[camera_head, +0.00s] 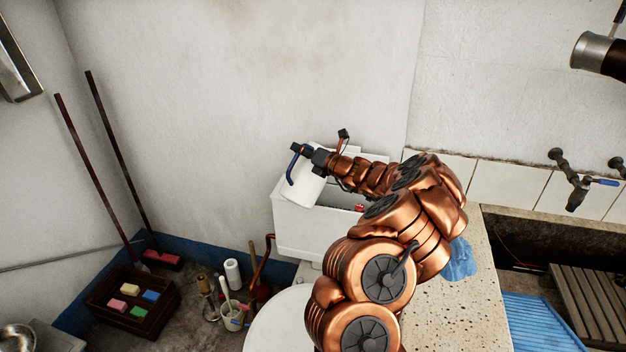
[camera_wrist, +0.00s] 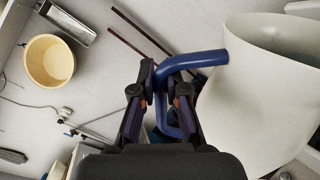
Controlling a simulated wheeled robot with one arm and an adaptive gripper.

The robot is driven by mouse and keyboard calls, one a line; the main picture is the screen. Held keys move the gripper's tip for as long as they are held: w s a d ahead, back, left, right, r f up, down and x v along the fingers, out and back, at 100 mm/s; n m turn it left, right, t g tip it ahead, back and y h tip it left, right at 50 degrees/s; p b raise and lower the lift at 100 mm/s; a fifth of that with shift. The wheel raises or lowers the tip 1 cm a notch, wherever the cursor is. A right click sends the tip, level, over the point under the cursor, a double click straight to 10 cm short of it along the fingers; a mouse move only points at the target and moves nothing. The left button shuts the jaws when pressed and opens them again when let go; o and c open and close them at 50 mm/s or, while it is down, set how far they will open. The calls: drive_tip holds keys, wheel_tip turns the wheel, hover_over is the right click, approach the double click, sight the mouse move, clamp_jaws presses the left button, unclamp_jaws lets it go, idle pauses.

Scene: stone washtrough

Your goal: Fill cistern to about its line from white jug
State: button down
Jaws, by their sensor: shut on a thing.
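The white jug (camera_head: 301,186) with a blue handle is tilted over the left end of the white cistern (camera_head: 300,237). My gripper (camera_head: 302,152) is shut on the jug's blue handle. In the wrist view my gripper (camera_wrist: 162,75) has its fingers around the blue handle (camera_wrist: 195,62), and the white jug (camera_wrist: 258,105) fills the right side. The cistern is open at the top, and a small red part (camera_head: 359,208) shows inside. Its line and water level cannot be seen, partly because my arm covers its right side. No stream of water can be made out.
A toilet lid (camera_head: 278,325) lies below the cistern. A speckled stone counter (camera_head: 478,300) and trough with a blue washboard (camera_head: 540,322) stand right. A crate (camera_head: 110,305) with sponges, a white cup of brushes (camera_head: 233,318) and two leaning poles (camera_head: 95,170) are left.

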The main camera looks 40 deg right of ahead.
drive_tip(key=shift+d+r, duration=0.1)
drive_tip(key=shift+d+f+m+b, duration=0.2)
drive_tip(key=shift+d+m+b, duration=0.3)
drive_tip(key=shift+m+b, duration=0.4)
drive_tip(key=shift+d+r+m+b, duration=0.1)
drive_tip(key=shift+d+m+b, duration=0.25)
drive_tip(key=shift+m+b, duration=0.3)
idle(0.6)
